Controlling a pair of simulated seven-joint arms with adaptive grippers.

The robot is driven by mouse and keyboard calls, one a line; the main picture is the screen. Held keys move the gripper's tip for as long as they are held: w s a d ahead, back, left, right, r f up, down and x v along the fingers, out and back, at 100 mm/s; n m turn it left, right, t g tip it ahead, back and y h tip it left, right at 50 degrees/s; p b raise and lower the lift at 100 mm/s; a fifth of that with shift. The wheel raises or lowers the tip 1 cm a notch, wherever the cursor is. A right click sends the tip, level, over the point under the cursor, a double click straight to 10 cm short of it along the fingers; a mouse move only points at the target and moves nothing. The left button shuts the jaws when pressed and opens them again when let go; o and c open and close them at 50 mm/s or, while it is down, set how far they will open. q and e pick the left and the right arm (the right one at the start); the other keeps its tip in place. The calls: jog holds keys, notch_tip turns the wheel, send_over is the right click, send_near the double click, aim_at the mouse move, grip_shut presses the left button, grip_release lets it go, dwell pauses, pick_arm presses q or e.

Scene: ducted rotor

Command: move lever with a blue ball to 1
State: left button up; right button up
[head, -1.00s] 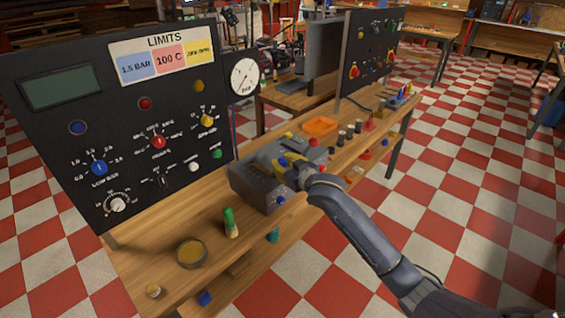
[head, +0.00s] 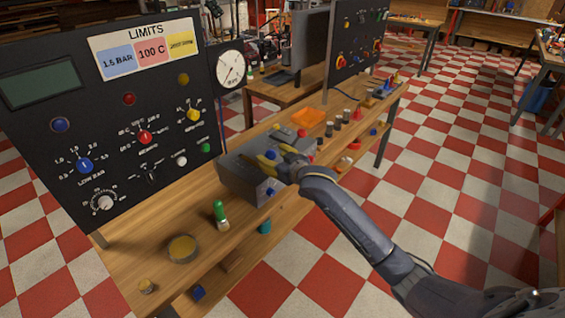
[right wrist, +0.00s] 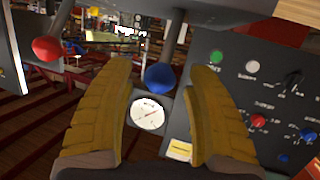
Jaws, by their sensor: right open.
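The blue ball (head: 270,154) of the lever stands over the grey box (head: 243,178) on the workbench. In the right wrist view the blue ball (right wrist: 160,77) lies between the two yellow fingers, with room on both sides, on a rod that runs up to the top edge. My right gripper (head: 266,160) is open at the ball, its fingers apart. A red ball (right wrist: 46,48) on another rod is left of the fingers in the right wrist view. The lever's scale and the mark 1 cannot be read. My left gripper is not in view.
A black LIMITS panel (head: 55,130) with knobs and a round gauge (head: 229,69) stand left of the box. A green-topped bottle (head: 220,213) and a round tin (head: 182,249) sit in front. An orange tray (head: 310,118) and several small cylinders are behind.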

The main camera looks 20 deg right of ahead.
jog(key=v, duration=1.1)
jog(key=shift+s, duration=0.15)
